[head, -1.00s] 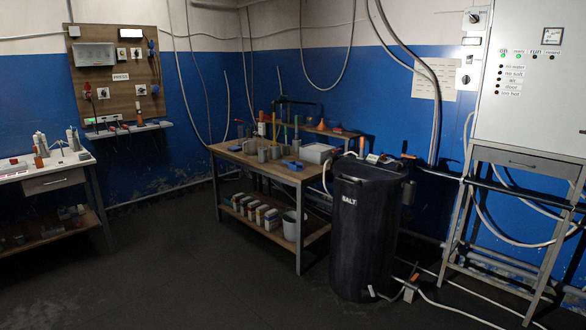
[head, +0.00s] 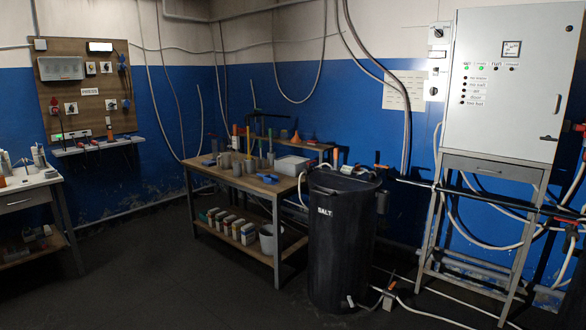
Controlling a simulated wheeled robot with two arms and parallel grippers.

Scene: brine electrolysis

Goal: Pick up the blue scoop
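A small blue object (head: 267,179) that looks like the blue scoop lies on the front right part of the wooden workbench top (head: 232,178). It is too small in the head view to make out its handle or bowl. Another small blue item (head: 209,163) lies near the left end of the same top. Neither of my grippers is in view.
Grey cups (head: 238,167) and a pale tray (head: 293,165) share the bench top. A black bin marked SALT (head: 340,240) stands against its right end. A control cabinet (head: 510,85) on a metal stand is at right. Dark floor (head: 180,270) in front is clear.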

